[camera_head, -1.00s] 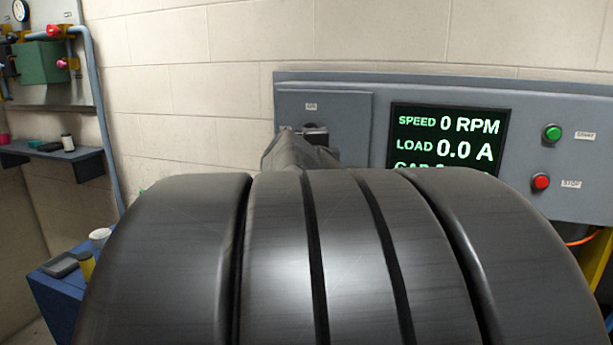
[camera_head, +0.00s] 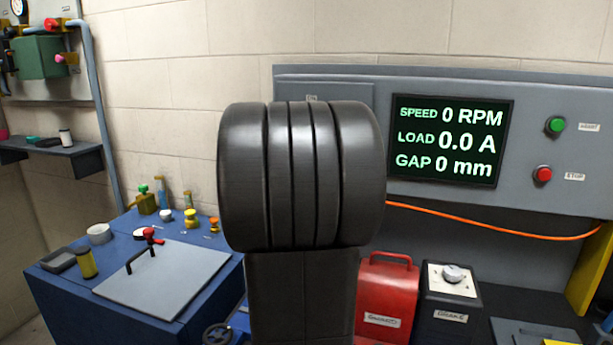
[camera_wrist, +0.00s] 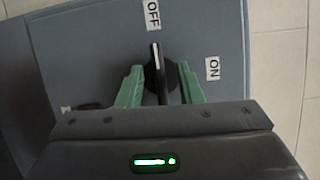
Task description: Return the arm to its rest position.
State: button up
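My gripper (camera_wrist: 159,70) shows in the wrist view with its two green fingers spread apart. A black rotary switch (camera_wrist: 157,80) on a grey panel (camera_wrist: 90,45) lies between the fingers in the picture, with gaps seen on both sides. Its white mark points up toward the OFF label (camera_wrist: 152,14); the ON label (camera_wrist: 212,69) is to the right. I cannot tell how far the fingertips are from the panel. In the head view my dark arm stands upright in the middle and hides the gripper and the switch.
A grey console (camera_head: 440,85) with a display (camera_head: 448,140) reading 0 RPM, 0.0 A and 0 mm hangs on the wall. A blue bench (camera_head: 65,295) with small items stands at left. A red case (camera_head: 388,295) and a black box (camera_head: 450,300) stand at lower right.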

jog(key=shift+f+m+t+h+b, duration=0.15)
jog(key=shift+m+t+b, duration=0.35)
jog(key=shift+m+b, duration=1.15)
jog(key=shift+r+m+t+h+b, duration=0.1)
jog(key=shift+m+t+h+b, duration=0.3)
jog(key=shift+m+b, duration=1.25)
